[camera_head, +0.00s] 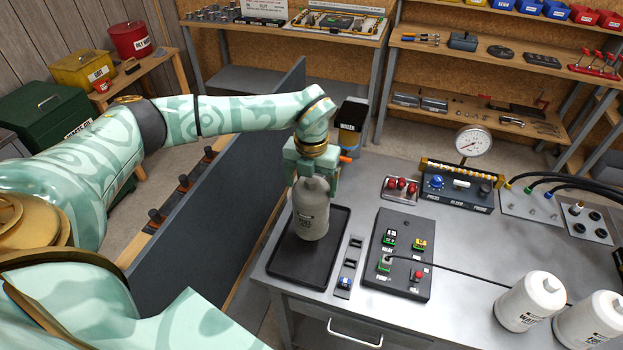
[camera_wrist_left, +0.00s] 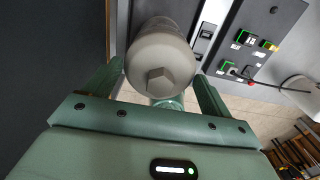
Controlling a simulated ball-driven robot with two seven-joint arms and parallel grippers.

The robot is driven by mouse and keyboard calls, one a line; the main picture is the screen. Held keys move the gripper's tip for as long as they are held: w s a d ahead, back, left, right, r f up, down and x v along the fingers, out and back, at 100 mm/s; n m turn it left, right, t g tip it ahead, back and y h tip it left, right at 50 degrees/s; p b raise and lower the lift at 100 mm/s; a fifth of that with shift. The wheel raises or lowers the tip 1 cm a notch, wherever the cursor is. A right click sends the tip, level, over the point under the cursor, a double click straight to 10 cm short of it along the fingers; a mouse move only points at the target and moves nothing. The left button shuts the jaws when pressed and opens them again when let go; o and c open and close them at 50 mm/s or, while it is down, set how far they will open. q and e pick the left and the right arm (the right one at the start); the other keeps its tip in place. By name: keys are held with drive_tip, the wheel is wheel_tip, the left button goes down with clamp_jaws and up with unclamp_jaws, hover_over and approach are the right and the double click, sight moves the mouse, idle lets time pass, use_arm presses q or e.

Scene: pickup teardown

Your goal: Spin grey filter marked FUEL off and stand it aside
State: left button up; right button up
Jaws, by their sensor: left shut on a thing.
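The grey filter (camera_head: 311,210) is upright over the black tray (camera_head: 287,273) at the left end of the metal bench. Its label is too small to read surely. My left gripper (camera_head: 312,178) is shut on the filter's upper part, coming in from behind it. I cannot tell whether the filter's base touches the tray. In the left wrist view the filter (camera_wrist_left: 160,60) lies between the two fingers (camera_wrist_left: 157,88), with its hex end facing the camera. My right gripper is not in view.
Right of the tray is a black panel (camera_head: 402,275) with switches and a cable. Two white filters (camera_head: 530,301) (camera_head: 592,322) stand at the right front. A gauge unit (camera_head: 459,188) stands at the back. A dark upright panel (camera_head: 215,230) borders the bench's left. Bare bench lies mid-right.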

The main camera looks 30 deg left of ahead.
use_arm(q)
wheel_tip(320, 180, down, 3)
drive_tip(key=shift+f+b, duration=0.1)
drive_tip(key=shift+b, duration=1)
wheel_tip(320, 180, down, 2)
drive_tip(key=shift+f+b, duration=0.15)
drive_tip(key=shift+b, duration=0.95)
drive_tip(key=shift+f, duration=0.5)
drive_tip(key=o, duration=1.4)
wheel_tip(320, 180, up, 16)
drive_tip(key=shift+r, duration=0.2)
